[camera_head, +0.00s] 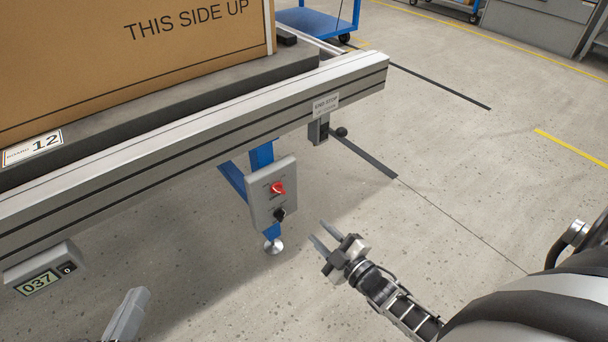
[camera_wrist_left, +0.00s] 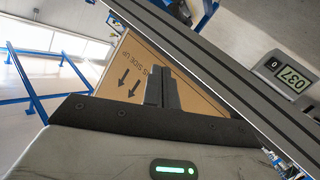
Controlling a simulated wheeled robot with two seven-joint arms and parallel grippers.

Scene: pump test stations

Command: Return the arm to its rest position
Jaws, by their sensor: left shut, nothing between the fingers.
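My left gripper (camera_head: 138,296) shows at the bottom left of the head view, low in front of the conveyor and right of its counter display. Its fingers (camera_wrist_left: 161,85) are together with nothing between them in the left wrist view. My right gripper (camera_head: 316,233) is right of centre in the head view, above the floor. Its two fingers are apart and empty, a little right of the grey switch box (camera_head: 262,205) with a red knob and a black knob. The left arm behind its gripper is mostly out of view.
A conveyor with a metal side rail (camera_head: 200,140) crosses the left, carrying a large cardboard box (camera_head: 110,60). A counter display reading 037 (camera_head: 40,284) juts from the rail; it also shows in the left wrist view (camera_wrist_left: 286,77). Open floor (camera_head: 440,130) lies to the right.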

